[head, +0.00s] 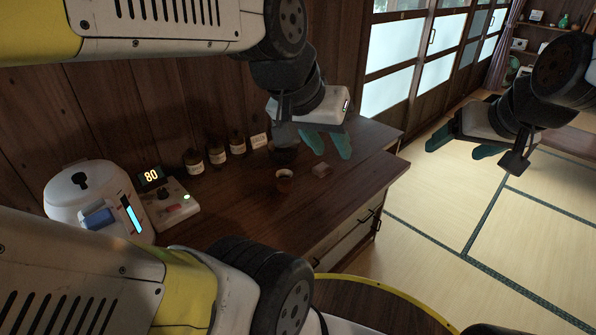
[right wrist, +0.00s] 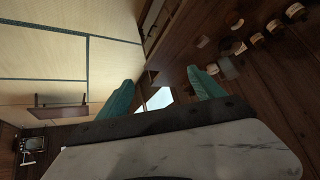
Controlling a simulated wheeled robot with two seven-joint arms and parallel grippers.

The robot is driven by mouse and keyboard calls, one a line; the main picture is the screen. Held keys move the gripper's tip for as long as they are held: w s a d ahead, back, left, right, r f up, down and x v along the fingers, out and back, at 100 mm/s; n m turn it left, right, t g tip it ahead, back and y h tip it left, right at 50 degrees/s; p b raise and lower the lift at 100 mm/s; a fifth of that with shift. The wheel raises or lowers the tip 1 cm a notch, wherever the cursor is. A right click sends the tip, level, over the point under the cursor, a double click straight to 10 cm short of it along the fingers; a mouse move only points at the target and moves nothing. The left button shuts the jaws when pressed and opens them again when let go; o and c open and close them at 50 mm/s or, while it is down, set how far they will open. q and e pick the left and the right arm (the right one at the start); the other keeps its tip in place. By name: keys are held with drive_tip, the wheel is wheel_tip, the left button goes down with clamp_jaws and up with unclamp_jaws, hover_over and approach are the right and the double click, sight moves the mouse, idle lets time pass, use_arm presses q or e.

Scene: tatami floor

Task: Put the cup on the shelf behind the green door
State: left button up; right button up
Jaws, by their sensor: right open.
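A small brown cup (head: 284,181) stands upright on the dark wooden counter (head: 240,215), with nothing holding it. My left gripper (head: 328,152) hangs above the counter's far right part, beyond the cup and to its right. Its two teal fingers look a little apart, with nothing seen between them. My right gripper (head: 466,150) is off to the right over the tatami, open and empty. Its parted teal fingers also show in the right wrist view (right wrist: 160,88). I cannot make out a green door or the shelf behind it.
A small block (head: 320,170) lies right of the cup, and a dark bowl (head: 284,155) sits behind it. Several brown bottles (head: 216,153) line the wall. A white rice cooker (head: 88,200) and a device reading 80 (head: 152,176) stand left.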

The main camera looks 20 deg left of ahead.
drive_tip(key=w+a+f+n+y, duration=0.25)
drive_tip(key=w+a+f, duration=0.35)
drive_tip(key=w+a, duration=0.45)
drive_tip(key=n+t+y, duration=0.2)
drive_tip(key=n+y, duration=0.2)
approach(287, 180)
drive_tip(key=shift+m, duration=0.25)
drive_tip(key=x, duration=0.4)
drive_tip(key=shift+w+d+f, duration=0.1)
drive_tip(key=shift+d+f, duration=0.1)
drive_tip(key=shift+f, duration=0.05)
drive_tip(key=x, duration=0.7)
drive_tip(key=shift+w+a+r, duration=0.15)
drive_tip(key=shift+a, duration=0.2)
drive_tip(key=c, duration=1.7)
